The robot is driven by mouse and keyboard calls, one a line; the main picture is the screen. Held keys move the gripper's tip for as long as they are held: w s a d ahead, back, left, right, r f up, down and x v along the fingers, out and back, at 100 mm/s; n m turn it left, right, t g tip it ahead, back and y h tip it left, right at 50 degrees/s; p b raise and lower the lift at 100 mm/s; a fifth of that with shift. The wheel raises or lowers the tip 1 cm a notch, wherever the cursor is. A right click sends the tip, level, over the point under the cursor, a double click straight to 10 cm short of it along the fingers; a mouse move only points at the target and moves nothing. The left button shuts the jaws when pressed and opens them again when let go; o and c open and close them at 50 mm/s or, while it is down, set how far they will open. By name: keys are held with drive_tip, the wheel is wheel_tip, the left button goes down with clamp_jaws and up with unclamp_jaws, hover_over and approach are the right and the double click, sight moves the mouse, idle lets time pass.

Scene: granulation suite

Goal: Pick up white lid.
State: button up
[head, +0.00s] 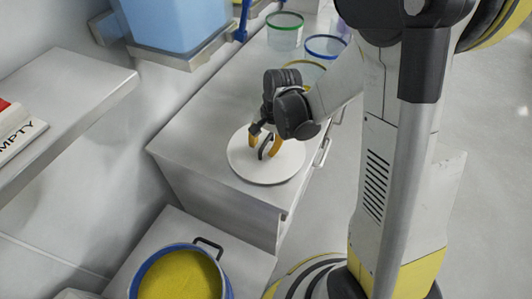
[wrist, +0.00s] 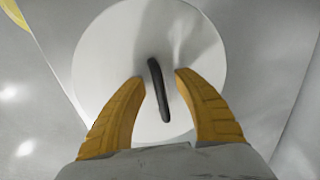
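The white lid (head: 283,168) is a flat round disc lying on the grey counter, near its front end. A dark bar handle (wrist: 157,88) stands at its middle in the wrist view, where the lid (wrist: 110,60) fills much of the picture. My gripper (head: 264,145) is over the lid with its yellow fingers pointing down. In the wrist view my gripper (wrist: 160,78) is open, with one finger on each side of the handle. Gaps show between the fingers and the handle. I cannot tell how far down the fingertips reach beside it.
A blue-rimmed tub of yellow powder (head: 180,277) stands on a lower surface in front. Clear containers with a green rim (head: 284,33) and a blue rim (head: 326,47) stand at the counter's back. A shelf (head: 75,95) juts out at left, below a blue bin (head: 175,22).

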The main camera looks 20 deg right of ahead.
drive_tip(key=shift+r, duration=0.1)
drive_tip(key=shift+c, duration=0.4)
clamp_jaws()
